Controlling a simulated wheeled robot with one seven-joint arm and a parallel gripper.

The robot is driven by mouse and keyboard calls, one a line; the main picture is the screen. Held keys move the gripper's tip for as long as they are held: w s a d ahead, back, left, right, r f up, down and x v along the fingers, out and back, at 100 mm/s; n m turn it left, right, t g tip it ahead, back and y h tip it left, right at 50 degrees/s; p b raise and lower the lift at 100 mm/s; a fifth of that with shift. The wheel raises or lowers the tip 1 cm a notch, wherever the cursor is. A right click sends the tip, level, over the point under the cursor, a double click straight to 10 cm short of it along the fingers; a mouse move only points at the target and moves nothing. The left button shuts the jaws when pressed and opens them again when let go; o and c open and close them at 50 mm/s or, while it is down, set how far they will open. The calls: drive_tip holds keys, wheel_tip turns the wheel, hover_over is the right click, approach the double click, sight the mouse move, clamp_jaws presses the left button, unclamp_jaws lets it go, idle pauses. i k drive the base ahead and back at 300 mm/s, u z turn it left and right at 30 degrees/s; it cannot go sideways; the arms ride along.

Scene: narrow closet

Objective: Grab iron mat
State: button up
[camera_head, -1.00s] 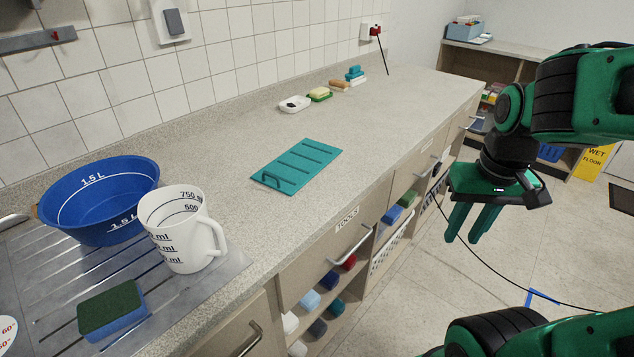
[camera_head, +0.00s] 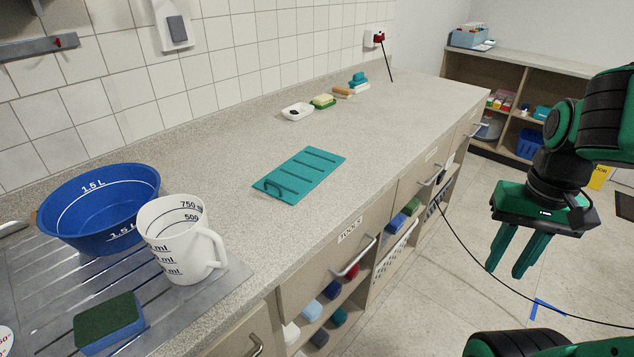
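The iron mat (camera_head: 300,175) is a flat teal mat with dark stripes and a small dark loop at its near left end. It lies flat on the speckled grey counter, apart from other objects. My gripper (camera_head: 505,272) hangs to the right of the counter, over the floor, well away from the mat. Its two green fingers point down with a gap between them, and nothing is held.
A blue bowl (camera_head: 98,215), a white measuring jug (camera_head: 180,240) and a green-topped blue sponge (camera_head: 108,322) stand on the metal drainer at left. A white soap dish (camera_head: 297,112) sits near the wall. Drawers and shelves line the counter front. The counter around the mat is clear.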

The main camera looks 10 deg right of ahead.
sight(293, 180)
drive_tip(key=z, duration=1.3)
drive_tip(key=k, duration=1.4)
drive_tip(key=u, duration=0.8)
drive_tip(key=i, duration=1)
